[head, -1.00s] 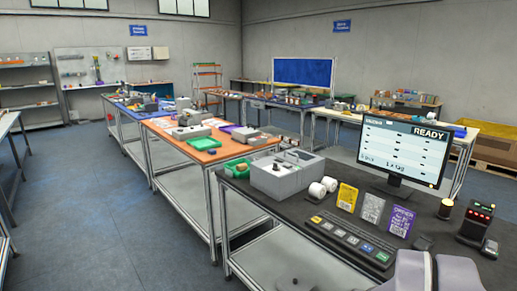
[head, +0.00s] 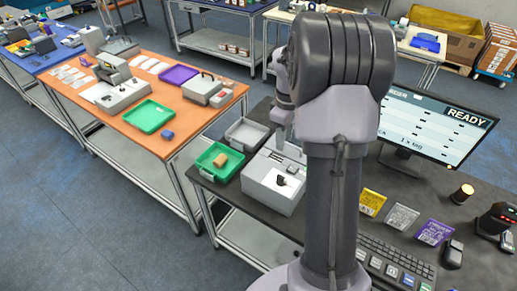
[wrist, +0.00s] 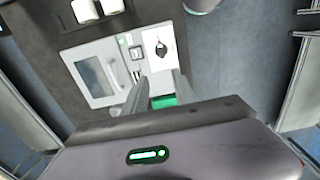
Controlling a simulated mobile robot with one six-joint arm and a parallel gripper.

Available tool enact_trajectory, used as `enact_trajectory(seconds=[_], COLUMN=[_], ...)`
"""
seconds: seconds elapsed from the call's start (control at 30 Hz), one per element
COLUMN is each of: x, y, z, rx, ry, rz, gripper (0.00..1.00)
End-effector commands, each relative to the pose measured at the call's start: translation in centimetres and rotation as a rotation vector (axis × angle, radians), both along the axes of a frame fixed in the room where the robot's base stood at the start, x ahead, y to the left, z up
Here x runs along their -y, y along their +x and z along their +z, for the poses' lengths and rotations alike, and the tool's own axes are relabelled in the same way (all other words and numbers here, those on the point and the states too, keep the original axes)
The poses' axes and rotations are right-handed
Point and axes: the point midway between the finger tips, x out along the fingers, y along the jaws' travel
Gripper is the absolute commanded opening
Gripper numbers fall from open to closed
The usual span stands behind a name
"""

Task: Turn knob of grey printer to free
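The grey printer (head: 255,186) stands on the dark table, partly behind my arm in the head view. Its black knob (head: 281,181) sits on a white panel. In the wrist view the printer (wrist: 118,42) lies beyond my fingers, with the knob (wrist: 161,49) on the white panel near its right side. My gripper (wrist: 160,78) is open and empty, its two fingers apart and pointing toward the printer. It appears above the printer, apart from the knob. In the head view my arm hides part of the printer and much of my gripper.
A green tray (head: 204,159) holding a tan block and a grey tray (head: 236,131) stand beside the printer. Two white rolls (wrist: 85,10) show in the wrist view. A monitor (head: 440,125), keyboard (head: 375,249) and cards (head: 401,218) are to the right.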

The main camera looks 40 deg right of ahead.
Motion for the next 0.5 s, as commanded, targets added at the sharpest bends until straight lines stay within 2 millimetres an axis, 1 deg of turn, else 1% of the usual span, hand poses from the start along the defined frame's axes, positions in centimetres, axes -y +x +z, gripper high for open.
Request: enact_trajectory(seconds=[0.27,0.3,0.4,0.5], x=[-0.2,-0.2,-0.2,-0.2], y=[-0.1,-0.2,-0.2,-0.2], z=[-8.0,-9.3,-12.1,-14.3], rx=[-0.004,-0.005,-0.004,-0.002], ry=[0.004,0.004,0.004,0.003], rz=[-0.001,-0.001,-0.002,-0.003], gripper=[0.33,0.33,0.33,0.33])
